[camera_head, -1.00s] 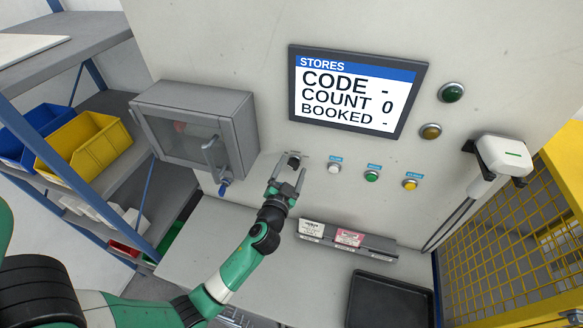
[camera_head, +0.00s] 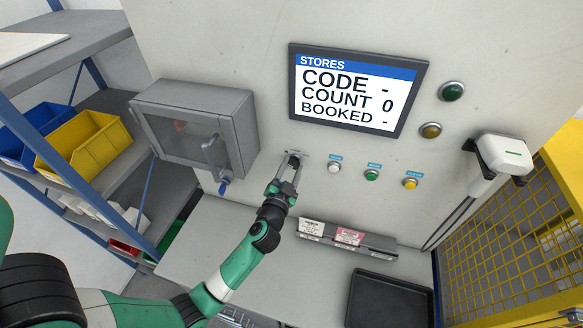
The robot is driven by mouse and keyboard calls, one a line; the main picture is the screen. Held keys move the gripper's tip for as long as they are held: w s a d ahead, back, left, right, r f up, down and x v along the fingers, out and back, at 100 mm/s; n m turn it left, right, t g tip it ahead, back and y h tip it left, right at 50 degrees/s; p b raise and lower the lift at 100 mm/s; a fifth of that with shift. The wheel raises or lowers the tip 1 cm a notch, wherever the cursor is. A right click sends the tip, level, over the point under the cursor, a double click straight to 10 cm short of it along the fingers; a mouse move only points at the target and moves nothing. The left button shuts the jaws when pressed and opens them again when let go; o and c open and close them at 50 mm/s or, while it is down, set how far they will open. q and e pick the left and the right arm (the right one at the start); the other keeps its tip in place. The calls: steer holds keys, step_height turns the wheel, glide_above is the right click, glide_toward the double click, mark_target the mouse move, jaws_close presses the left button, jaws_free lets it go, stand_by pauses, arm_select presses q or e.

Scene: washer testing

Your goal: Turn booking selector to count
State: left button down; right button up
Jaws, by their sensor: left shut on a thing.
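The booking selector (camera_head: 293,159) is a small black knob on the pale panel, below the left part of the screen. My left gripper (camera_head: 289,168) reaches up to it from below, its two fingers shut on the knob, one on each side. The fingers partly hide the knob, so I cannot tell which way it points. The screen (camera_head: 347,92) is headed STORES and reads CODE -, COUNT 0, BOOKED -. My right gripper is not in view.
White (camera_head: 334,167), green (camera_head: 371,174) and yellow (camera_head: 410,183) buttons sit right of the selector. A grey cabinet (camera_head: 240,118) with a handle is to its left. A label rack (camera_head: 347,239) and black tray (camera_head: 390,300) are below. A scanner (camera_head: 503,155) hangs at right.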

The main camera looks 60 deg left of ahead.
arm_select(q)
steer(key=m, duration=0.5)
steer(key=shift+m, duration=0.4)
steer(key=m+p, duration=0.1)
steer(key=m, duration=0.4)
steer(key=shift+m+p, duration=0.3)
steer(key=shift+c, duration=1.8)
jaws_free()
